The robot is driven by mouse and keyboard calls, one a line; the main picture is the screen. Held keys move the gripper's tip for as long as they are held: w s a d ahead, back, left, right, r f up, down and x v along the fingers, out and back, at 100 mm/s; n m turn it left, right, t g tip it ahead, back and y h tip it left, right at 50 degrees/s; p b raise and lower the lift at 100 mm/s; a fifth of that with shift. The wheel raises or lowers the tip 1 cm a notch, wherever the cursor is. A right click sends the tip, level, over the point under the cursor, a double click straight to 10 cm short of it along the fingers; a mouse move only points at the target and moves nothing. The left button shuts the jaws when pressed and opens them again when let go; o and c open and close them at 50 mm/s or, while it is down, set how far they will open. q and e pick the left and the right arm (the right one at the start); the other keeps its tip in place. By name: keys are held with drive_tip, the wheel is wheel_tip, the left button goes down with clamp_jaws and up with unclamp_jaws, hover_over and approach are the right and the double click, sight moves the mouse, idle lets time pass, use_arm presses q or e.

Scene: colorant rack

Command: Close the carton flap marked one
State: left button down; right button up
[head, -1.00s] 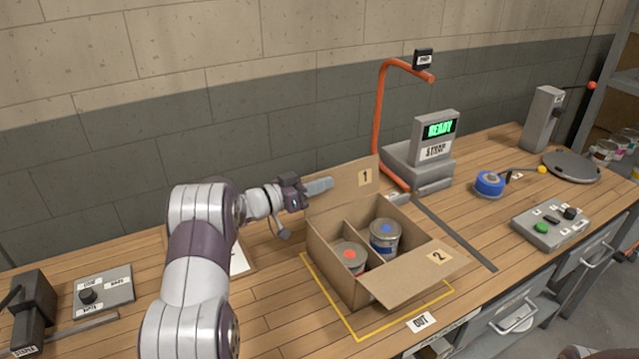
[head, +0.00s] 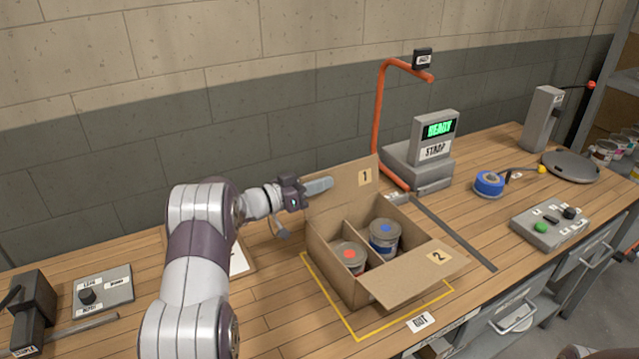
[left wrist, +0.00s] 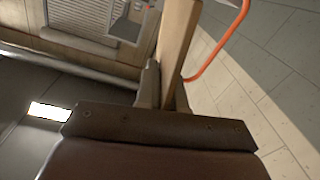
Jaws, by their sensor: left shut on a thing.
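The open carton (head: 335,264) stands on the wooden bench. Its flap marked 1 (head: 345,193) stands up at the back, and its flap marked 2 (head: 408,278) is folded outward at the front. My left gripper (head: 318,186) is at the left edge of flap 1 and shut on it. In the left wrist view the flap's board (left wrist: 177,45) passes between the two fingers (left wrist: 163,92). Two cans show inside the carton, one with a red dot (head: 349,255) and one with a blue dot (head: 386,231), parted by a divider. My right gripper is not in view.
A yellow outline (head: 353,336) surrounds the carton on the bench. Behind it stand an orange post (head: 377,115) and the strap machine (head: 428,157) reading READY. A blue tape roll (head: 489,184) and a button box (head: 549,225) are at right. A knob box (head: 104,290) is at left.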

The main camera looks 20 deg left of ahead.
use_arm(q)
drive_tip(key=c, duration=1.3)
unclamp_jaws()
drive_tip(key=shift+r, duration=0.1)
drive_tip(key=b+v, duration=0.1)
drive_tip(key=v, duration=1.1)
drive_tip(key=shift+s+a+b, duration=0.25)
drive_tip(key=shift+s+b, duration=0.05)
